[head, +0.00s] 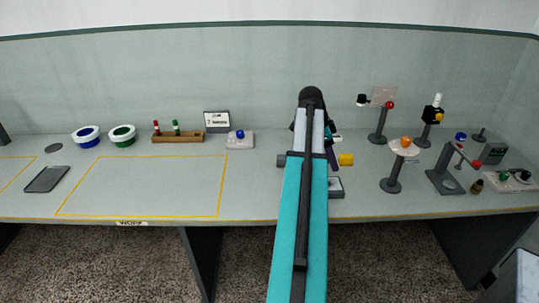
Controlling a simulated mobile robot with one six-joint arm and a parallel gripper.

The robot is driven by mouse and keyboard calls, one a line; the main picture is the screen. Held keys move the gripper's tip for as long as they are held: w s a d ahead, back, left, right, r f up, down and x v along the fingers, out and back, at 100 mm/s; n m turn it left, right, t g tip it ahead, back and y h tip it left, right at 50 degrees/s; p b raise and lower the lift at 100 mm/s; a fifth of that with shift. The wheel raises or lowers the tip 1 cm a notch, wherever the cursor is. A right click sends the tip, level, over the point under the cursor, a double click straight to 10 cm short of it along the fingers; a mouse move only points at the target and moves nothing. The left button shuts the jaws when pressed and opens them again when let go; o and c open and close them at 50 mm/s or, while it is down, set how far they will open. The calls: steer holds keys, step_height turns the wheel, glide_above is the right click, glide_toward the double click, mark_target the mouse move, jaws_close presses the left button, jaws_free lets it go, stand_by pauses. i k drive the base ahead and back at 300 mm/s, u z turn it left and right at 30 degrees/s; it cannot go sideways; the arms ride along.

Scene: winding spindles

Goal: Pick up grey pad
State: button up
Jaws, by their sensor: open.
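A flat dark grey rectangular pad (47,179) with a paler rim lies on the bench at the far left, near the front edge. It is the closest match I see to the grey pad. My gripper (333,157) is far to its right, over the middle of the bench. My own teal arm hides most of it, and only dark parts show at the arm's right side. It is open, and nothing is seen held in it.
A yellow-outlined area (150,186) on the bench is empty. Behind it stand a blue-centred bowl (87,137), a green-centred bowl (122,136) and a wooden rack (179,137). A small grey box (336,189) sits beside my arm. Several stands (392,184) crowd the right side.

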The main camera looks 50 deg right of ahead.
mark_target(281, 158)
steer(key=i, duration=0.9)
